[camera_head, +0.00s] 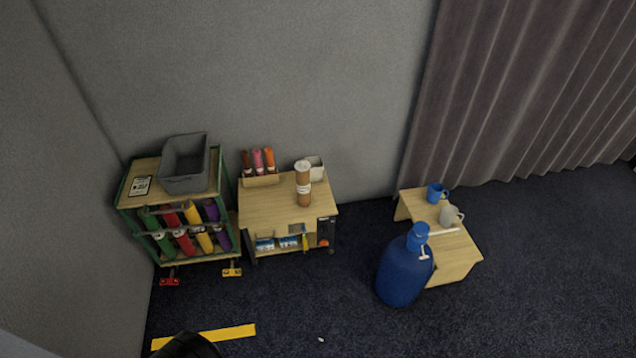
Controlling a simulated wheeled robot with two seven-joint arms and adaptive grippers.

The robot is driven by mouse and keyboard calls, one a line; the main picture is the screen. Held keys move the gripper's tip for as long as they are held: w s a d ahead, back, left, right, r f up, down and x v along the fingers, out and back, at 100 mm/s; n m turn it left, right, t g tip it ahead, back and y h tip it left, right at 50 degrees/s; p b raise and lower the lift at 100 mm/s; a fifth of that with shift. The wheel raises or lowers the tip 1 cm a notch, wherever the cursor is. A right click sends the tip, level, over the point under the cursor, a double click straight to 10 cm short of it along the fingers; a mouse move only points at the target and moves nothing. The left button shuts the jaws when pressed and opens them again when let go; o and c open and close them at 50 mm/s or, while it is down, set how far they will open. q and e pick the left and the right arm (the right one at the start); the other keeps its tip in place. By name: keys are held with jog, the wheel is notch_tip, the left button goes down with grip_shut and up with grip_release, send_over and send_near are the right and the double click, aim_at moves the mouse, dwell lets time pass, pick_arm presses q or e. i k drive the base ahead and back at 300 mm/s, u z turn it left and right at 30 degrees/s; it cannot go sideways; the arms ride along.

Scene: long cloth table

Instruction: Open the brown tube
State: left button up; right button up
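The brown tube (303,188) stands upright on the small wooden cart (262,213), near its right side. It has a pale cap (302,165) on top and a white label band around its middle. The cap sits on the tube. Neither gripper can be made out in the head view. A dark rounded shape shows at the bottom edge, left of the middle; I cannot tell what it is.
A green-framed rack (146,200) with coloured rolls and a grey bin (184,162) stands left of the cart. A blue jug (402,272) and a low wooden step (455,262) with mugs stand to the right. Dark carpet in front is mostly clear.

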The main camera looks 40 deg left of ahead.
aim_at(303, 178)
jog(key=u, duration=0.3)
jog(key=i, duration=0.7)
jog(key=u, duration=0.85)
jog(key=i, duration=0.45)
jog(key=u, duration=0.45)
